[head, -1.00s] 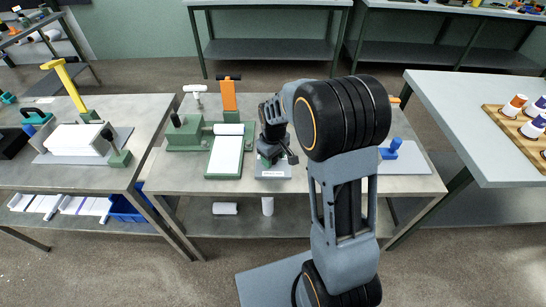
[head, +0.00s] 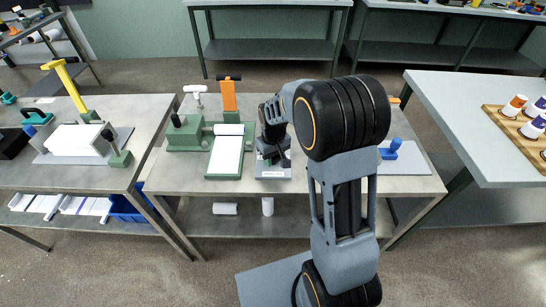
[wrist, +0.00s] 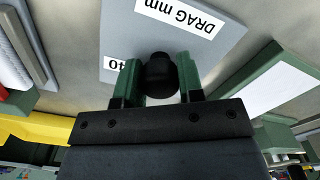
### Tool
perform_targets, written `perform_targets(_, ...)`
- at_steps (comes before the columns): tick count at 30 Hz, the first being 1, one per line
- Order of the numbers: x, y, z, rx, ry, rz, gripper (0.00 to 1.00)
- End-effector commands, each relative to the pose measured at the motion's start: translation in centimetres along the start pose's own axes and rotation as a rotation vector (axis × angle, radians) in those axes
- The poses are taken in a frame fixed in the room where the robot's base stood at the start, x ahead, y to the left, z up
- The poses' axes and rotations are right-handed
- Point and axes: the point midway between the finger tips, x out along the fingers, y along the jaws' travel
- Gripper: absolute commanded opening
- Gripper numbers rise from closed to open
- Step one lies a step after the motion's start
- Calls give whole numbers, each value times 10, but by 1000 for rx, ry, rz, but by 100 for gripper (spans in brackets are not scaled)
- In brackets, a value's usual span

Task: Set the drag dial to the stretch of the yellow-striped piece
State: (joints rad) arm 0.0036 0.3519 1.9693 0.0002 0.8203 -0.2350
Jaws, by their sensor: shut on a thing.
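The drag dial's black knob (wrist: 161,72) stands between my gripper's green fingers in the wrist view. My gripper (wrist: 158,84) is shut on it. The grey dial plate (wrist: 205,58) carries a white label reading "DRAG mm" (wrist: 182,14) and a smaller number label (wrist: 115,64), partly covered by a finger. In the head view, my gripper (head: 272,152) points down over the same plate (head: 273,174) on the middle table; the knob is hidden there. I cannot make out a yellow-striped piece in either view.
Left of the dial, a green stand holds a white sheet (head: 226,155), with an orange upright (head: 229,96) behind it. A blue-handled piece (head: 391,148) stands on a grey plate to the right. White cylinders (head: 267,206) are on the shelf below.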

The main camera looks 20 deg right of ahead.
Motion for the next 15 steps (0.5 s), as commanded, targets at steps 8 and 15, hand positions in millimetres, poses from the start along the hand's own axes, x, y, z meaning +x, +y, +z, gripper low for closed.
perform_targets(8, -1, 0, 0, 263, 1, 0, 11)
perform_targets(15, -1, 0, 0, 477, 1, 0, 11)
